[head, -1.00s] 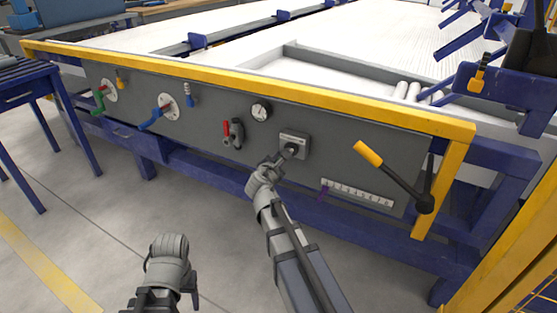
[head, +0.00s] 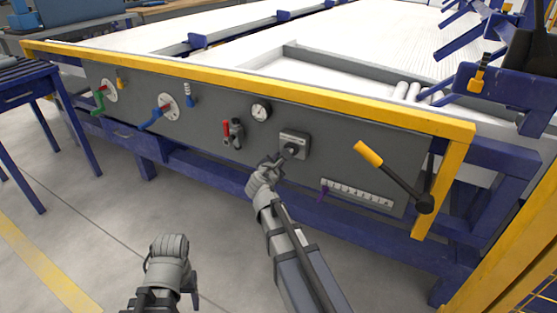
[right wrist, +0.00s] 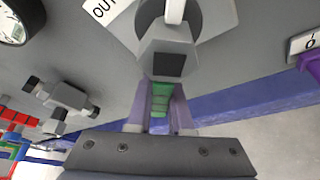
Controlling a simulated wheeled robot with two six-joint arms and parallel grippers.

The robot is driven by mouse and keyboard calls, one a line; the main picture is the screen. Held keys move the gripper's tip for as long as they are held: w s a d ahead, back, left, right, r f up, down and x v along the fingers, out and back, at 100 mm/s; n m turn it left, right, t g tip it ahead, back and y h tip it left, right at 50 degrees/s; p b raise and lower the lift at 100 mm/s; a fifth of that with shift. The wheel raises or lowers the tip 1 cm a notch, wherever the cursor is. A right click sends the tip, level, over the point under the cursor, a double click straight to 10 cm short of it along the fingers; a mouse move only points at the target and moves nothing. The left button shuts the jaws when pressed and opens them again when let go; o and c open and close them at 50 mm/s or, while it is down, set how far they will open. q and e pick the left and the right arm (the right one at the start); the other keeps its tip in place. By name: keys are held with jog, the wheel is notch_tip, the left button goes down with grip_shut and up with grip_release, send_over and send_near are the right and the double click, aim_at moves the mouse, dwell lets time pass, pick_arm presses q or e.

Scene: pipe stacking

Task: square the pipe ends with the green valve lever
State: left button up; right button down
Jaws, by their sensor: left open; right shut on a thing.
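A green lever grip (right wrist: 160,100) shows in the right wrist view, between the fingers of my right gripper (right wrist: 160,112). It hangs below a grey block with a dark square face, in front of a grey plate with a white pointer and the letters "OUT". In the head view, this valve's grey plate (head: 294,143) is on the front panel, and my right gripper (head: 272,165) is at its lower left, hiding the green grip. A second green lever (head: 98,103) is at the panel's far left, away from both grippers. My left gripper (head: 169,248) is open and empty, low in front of the panel.
The grey panel holds a blue lever (head: 152,118), a red lever (head: 226,129), a gauge (head: 260,111), a long yellow-handled lever (head: 368,153) and a scale with a purple pointer (head: 323,190). The floor in front is free.

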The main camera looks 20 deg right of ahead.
dwell(0.5)
jog(key=s+n+g, duration=0.1)
jog(key=d+f+n+h, duration=0.1)
jog(key=n, duration=0.1)
jog(key=shift+s+d+f+g, duration=0.1)
jog(key=shift+s+d+g, duration=0.05)
jog(key=shift+s+g, duration=0.25)
jog(key=shift+s+d+f+n+g+h, duration=0.1)
jog(key=shift+s+d+n+g+h, duration=0.1)
jog(key=shift+s+d+n+g, duration=0.3)
jog(key=shift+s+d+f+n+g+h, duration=0.1)
jog(key=shift+s+d+n+g+h, duration=0.15)
jog(key=shift+n, duration=0.45)
jog(key=n, duration=0.1)
jog(key=s+d+n+g+h, duration=0.1)
jog(key=s+n, duration=0.1)
jog(key=shift+d+r+g, duration=0.15)
jog(key=shift+r+g, duration=0.1)
jog(key=shift+g, duration=0.1)
jog(key=shift+s+d+r+n+g+h, duration=0.2)
jog(key=shift+s+d+r+n+h, duration=0.1)
jog(key=shift+s+n+h, duration=0.25)
jog(key=shift+s+d+r+n+g+h, duration=0.2)
jog(key=shift+d+r+n+h, duration=0.1)
jog(key=shift+n, duration=0.35)
jog(key=c, duration=0.8)
grip_release()
